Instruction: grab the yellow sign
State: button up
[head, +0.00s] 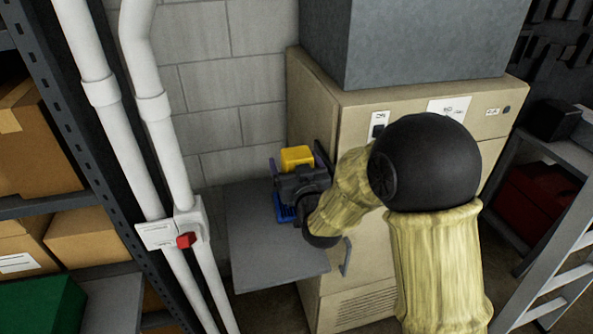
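A yellow block-like thing (297,156), the only bright yellow item in view, shows just beyond my gripper, above the grey shelf. I cannot make out any lettering or a sign shape on it. My gripper (298,165) reaches in over the shelf from the right, with dark finger-like parts on both sides of the yellow thing. The gripper body hides its lower part, so I cannot tell whether the fingers touch it. A blue item (284,213) shows below the gripper, partly hidden by it.
The grey shelf (262,262) is bare at the front. A beige cabinet (325,110) stands close on its right. White pipes (165,165) with a red knob (186,240) run along its left. Shelving with cardboard boxes (40,150) is at far left, a ladder (560,265) at right.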

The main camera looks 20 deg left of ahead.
jog(key=c, duration=1.1)
jog(key=shift+r, duration=0.15)
notch_tip(320, 180, up, 10)
jog(key=b, duration=0.3)
